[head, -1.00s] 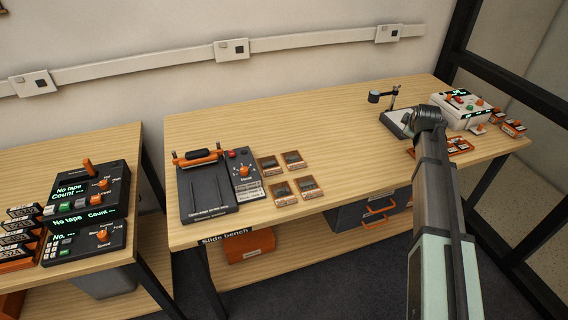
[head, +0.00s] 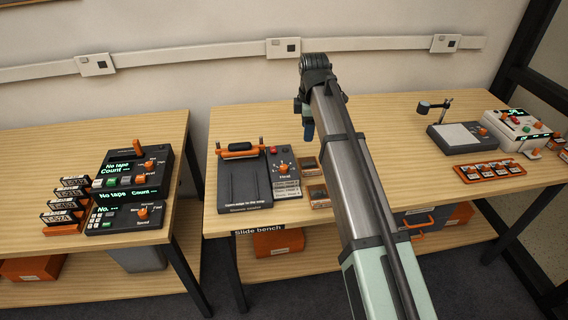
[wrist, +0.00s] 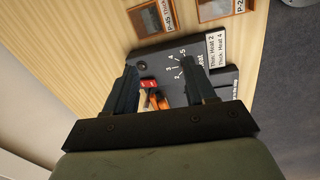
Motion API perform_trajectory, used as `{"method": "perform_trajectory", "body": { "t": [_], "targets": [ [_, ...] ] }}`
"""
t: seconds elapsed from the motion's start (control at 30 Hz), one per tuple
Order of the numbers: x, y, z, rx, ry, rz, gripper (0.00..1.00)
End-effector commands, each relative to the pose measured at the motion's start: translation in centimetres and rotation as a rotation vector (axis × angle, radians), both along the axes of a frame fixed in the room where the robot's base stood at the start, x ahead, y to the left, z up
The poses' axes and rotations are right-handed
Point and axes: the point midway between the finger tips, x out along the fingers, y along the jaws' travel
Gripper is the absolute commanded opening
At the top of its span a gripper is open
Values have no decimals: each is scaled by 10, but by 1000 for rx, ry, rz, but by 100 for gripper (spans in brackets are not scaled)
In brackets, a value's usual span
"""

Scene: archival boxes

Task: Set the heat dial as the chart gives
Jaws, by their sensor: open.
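The heat dial (head: 283,169) is an orange knob on the dark control panel of the sealing device at the left of the slide bench. In the wrist view the orange dial (wrist: 156,101) shows between my fingers, with numbers on its scale; its setting is hard to tell. A white chart (wrist: 216,50) beside it reads "Thin: Heat 2" and "Thick: Heat 4". My gripper (head: 308,133) is open and empty, above and near the dial panel. In the wrist view its fingertips (wrist: 160,67) stand apart over the panel, and it hides part of the dial.
Slide cards (head: 317,193) lie right of the panel; one (wrist: 149,17) reads "Thick" in the wrist view. A red button (wrist: 148,84) sits close to the dial. An orange slide tray (head: 487,169) and a white device (head: 512,128) stand at the right.

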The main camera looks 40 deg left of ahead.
Motion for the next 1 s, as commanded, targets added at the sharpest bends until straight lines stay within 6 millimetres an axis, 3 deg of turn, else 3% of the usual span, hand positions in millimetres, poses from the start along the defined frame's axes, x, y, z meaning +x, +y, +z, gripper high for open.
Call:
{"method": "perform_trajectory", "body": {
  "t": [0.1,0.2,0.47,1.0],
  "targets": [
    [-37,23,11,-45,42,68,55],
    [-57,33,16,-72,66,103,55],
    [-71,38,11,-93,83,128,55],
    [-71,37,-77,-91,83,126,55]
  ]
}}
